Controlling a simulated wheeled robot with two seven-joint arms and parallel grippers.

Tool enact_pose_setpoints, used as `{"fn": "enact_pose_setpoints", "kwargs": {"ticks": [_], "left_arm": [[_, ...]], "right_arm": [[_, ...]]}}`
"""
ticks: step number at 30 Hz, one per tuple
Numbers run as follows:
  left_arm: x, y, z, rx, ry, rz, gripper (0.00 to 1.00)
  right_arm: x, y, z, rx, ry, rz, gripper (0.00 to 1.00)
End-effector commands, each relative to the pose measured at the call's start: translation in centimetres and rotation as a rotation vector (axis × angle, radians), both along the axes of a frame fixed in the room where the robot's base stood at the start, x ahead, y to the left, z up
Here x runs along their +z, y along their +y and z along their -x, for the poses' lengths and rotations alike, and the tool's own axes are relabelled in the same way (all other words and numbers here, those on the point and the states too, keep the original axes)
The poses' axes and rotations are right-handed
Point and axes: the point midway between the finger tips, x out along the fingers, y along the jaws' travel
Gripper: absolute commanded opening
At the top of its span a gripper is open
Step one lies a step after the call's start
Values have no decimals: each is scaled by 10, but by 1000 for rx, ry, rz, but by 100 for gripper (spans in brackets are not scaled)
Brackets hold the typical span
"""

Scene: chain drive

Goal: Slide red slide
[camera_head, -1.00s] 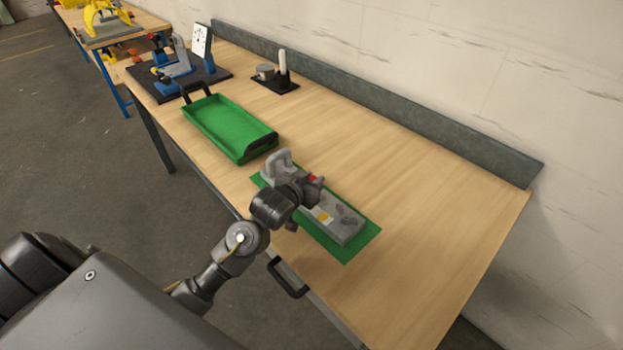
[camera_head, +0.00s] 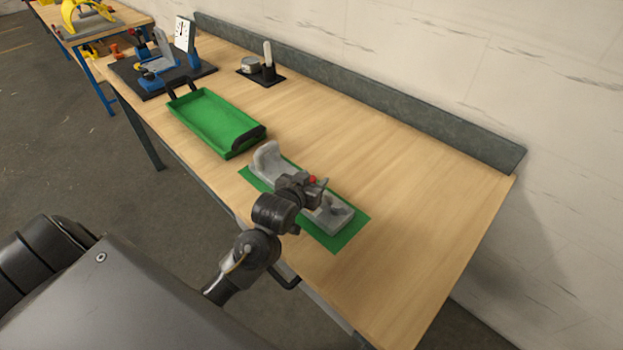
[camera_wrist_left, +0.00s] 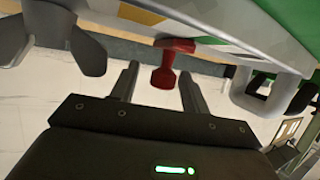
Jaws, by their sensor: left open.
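The red slide (camera_wrist_left: 165,66) shows in the left wrist view as a small red knob on the grey fixture, between and just beyond my two fingers. In the head view only a bit of red (camera_head: 312,180) shows beside my gripper. The grey fixture (camera_head: 338,216) lies on a green mat (camera_head: 345,241) on the bench, partly hidden by my arm. My left gripper (camera_head: 318,187) is over the fixture; in the wrist view its fingers (camera_wrist_left: 158,84) are open, one on each side of the knob. I cannot tell whether they touch it. My right gripper is not in view.
A green tray (camera_head: 178,112) with black handles stands left of the fixture. A black board (camera_head: 125,72) with blue parts and a small black stand (camera_head: 270,82) sit further back. A grey ledge (camera_head: 400,112) runs along the wall. The bench's right part is clear.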

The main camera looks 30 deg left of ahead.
Motion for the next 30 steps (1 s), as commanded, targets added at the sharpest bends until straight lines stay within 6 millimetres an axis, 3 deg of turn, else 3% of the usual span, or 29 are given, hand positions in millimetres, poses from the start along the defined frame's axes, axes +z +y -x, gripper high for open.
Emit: {"fn": "enact_pose_setpoints", "kwargs": {"ticks": [8,21,30], "left_arm": [[5,-2,14,0,0,2,46],[37,-6,88,2,0,4,46],[41,-6,100,1,0,0,46]], "right_arm": [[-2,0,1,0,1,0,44],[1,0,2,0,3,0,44],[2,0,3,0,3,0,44]]}}
